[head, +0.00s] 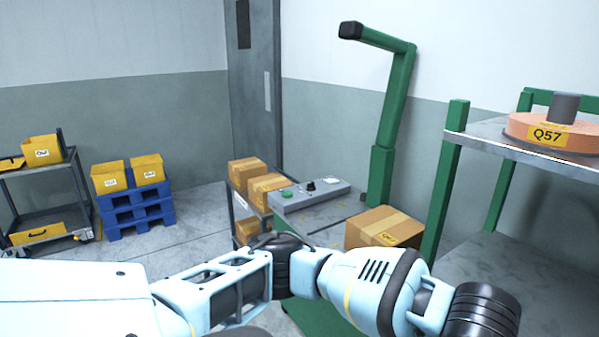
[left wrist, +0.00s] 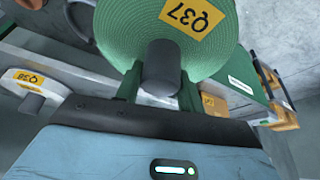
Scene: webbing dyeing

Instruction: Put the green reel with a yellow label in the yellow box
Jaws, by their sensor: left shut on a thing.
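The green reel (left wrist: 120,45) has a yellow label reading Q37 and a grey hub. It fills the top of the left wrist view, where it appears upside down. My left gripper (left wrist: 160,82) is shut on it at the hub, one finger on each side. In the head view my left arm crosses the lower part, and its gripper and the reel are out of sight. Yellow boxes stand on the blue pallets (head: 138,212) at the left: one box (head: 110,178) beside another (head: 147,169). I cannot tell which one is meant. My right gripper is not visible.
A salmon reel labelled Q57 (head: 550,132) lies on the metal shelf (head: 490,141) at the right. A dark cart (head: 58,172) at the far left holds yellow containers. Cardboard boxes and a grey control panel (head: 311,196) stand mid-view. A pale reel labelled Q38 (left wrist: 32,90) shows too.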

